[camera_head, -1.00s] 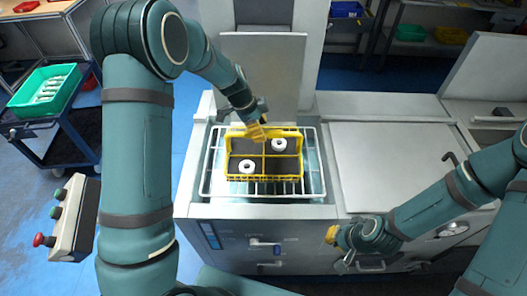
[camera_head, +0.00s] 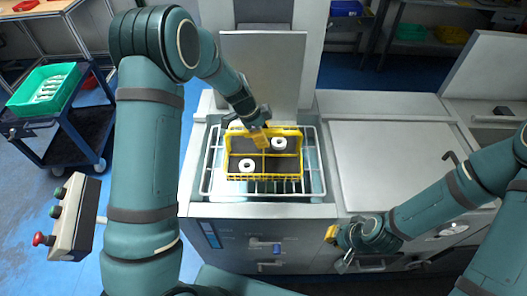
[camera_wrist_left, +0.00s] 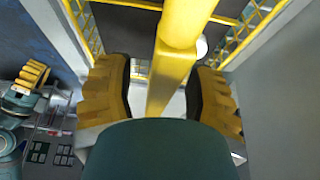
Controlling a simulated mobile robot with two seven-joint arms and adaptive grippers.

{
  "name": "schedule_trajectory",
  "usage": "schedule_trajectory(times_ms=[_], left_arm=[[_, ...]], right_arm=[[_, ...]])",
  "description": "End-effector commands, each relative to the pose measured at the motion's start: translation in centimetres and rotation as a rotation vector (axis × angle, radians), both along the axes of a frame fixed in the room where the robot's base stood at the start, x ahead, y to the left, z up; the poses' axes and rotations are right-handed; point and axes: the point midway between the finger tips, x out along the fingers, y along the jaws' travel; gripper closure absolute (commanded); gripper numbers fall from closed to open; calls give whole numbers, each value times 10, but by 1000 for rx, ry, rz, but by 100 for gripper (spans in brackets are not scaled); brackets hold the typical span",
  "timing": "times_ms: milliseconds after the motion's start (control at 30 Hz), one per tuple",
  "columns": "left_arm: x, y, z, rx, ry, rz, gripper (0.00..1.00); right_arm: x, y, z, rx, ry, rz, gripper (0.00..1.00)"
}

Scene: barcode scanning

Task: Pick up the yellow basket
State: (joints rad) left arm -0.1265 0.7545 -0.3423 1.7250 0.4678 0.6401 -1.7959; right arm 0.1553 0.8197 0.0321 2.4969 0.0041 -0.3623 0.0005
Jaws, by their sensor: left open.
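The yellow basket (camera_head: 237,177) stands on a wire rack in an opened compartment. It holds two white rings (camera_head: 247,165) (camera_head: 279,143) on a dark bottom. My left gripper (camera_head: 260,138) is at the basket's far-side handle. In the left wrist view its two yellow fingers (camera_wrist_left: 168,100) are spread, one on each side of the yellow handle (camera_wrist_left: 178,55), with gaps beside it. My right gripper (camera_head: 333,236) hangs low before the front of the counter; its fingers are too small to tell if they are open.
The wire rack (camera_head: 209,180) surrounds the basket. A raised lid panel (camera_head: 262,70) stands behind it. The flat counter (camera_head: 390,160) to the right is clear. A button box (camera_head: 72,222) and a cart with a green bin (camera_head: 25,90) are at left.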

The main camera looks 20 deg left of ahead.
Motion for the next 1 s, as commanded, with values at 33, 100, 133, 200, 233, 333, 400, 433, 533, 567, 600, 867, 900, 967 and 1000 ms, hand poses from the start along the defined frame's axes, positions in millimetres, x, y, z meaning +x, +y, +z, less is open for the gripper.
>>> schedule_trajectory(times_ms=[33,100,133,200,233,333,400,433,533,567,600,867,900,967,1000], left_arm=[[0,0,-1,0,0,0,46],[0,0,-1,0,0,1,46],[0,0,-1,0,0,1,46],[0,0,-2,0,0,1,46],[0,0,-2,0,0,1,46],[0,0,-2,0,0,1,46],[0,0,-3,0,0,1,46],[0,0,-3,0,0,1,46],[0,0,-3,0,0,0,46],[0,0,-3,0,0,0,46],[0,0,-3,0,0,0,46],[0,0,-3,0,0,0,68],[0,0,-3,0,0,0,82],[0,0,-3,0,0,0,100],[0,0,-3,0,0,0,100]], right_arm=[[0,0,-1,0,0,0,100],[0,0,-2,0,0,0,100],[0,0,-3,0,0,0,100],[0,0,-4,0,0,0,100],[0,0,-4,0,0,0,100],[0,0,-5,0,0,0,100],[0,0,-6,0,0,0,100],[0,0,-7,0,0,0,100],[0,0,-7,0,0,0,100],[0,0,-7,0,0,0,100],[0,0,-7,0,0,0,100],[0,0,-7,0,0,0,100],[0,0,-7,0,0,0,100],[0,0,-7,0,0,0,100],[0,0,-7,0,0,0,100]])
